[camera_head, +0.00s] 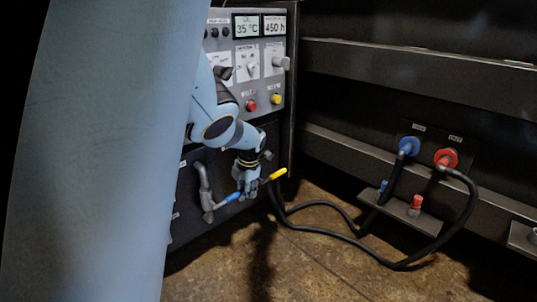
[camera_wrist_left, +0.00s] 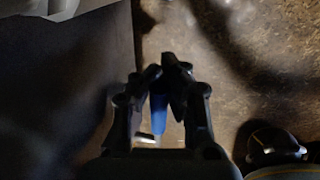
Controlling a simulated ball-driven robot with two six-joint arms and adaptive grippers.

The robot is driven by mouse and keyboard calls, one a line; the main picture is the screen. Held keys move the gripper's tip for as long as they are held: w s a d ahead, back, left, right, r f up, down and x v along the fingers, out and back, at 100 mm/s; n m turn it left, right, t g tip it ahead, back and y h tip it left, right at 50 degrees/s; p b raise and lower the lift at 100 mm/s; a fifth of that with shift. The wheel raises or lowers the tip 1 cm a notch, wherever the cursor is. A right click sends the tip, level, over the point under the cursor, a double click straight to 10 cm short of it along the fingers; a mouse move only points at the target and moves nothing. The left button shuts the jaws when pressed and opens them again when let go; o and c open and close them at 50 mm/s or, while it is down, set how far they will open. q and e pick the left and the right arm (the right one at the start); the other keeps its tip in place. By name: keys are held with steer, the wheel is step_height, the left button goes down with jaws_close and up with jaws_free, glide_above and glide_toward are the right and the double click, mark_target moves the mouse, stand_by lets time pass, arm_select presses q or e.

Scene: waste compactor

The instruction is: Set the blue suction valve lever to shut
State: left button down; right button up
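The blue suction valve lever (camera_head: 232,197) is low on the front of the grey machine panel, its blue grip pointing right and slightly up from a grey pipe fitting. My left gripper (camera_head: 243,190) is at the outer end of this blue grip. In the left wrist view the blue grip (camera_wrist_left: 158,104) runs between the fingers of my left gripper (camera_wrist_left: 164,72), and the fingertips are close together against it. The fingers hide part of the grip. My right gripper is not in view.
A yellow lever (camera_head: 278,174) sticks out just right of my left gripper. Above are a control panel (camera_head: 225,62) with displays, knobs, a red and a yellow button. Black hoses (camera_head: 330,232) lie on the floor, joined to blue (camera_head: 409,146) and red (camera_head: 446,158) couplings.

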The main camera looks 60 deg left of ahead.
arm_select(q)
steer(key=shift+w+d, duration=0.3)
steer(key=shift+w, duration=0.15)
steer(key=c, duration=1.6)
jaws_free()
steer(key=shift+c, duration=0.2)
steer(key=o, duration=0.4)
steer(key=shift+s+a, duration=0.1)
steer(key=shift+s, duration=0.05)
steer(key=shift+s, duration=0.1)
steer(key=shift+a+r, duration=0.1)
steer(key=shift+r, duration=0.1)
steer(key=r, duration=0.3)
steer(key=d+r, duration=0.1)
steer(key=r, duration=0.3)
steer(key=d+r, duration=0.1)
steer(key=r, duration=0.3)
steer(key=shift+w+d+r, duration=0.2)
steer(key=shift+w, duration=0.2)
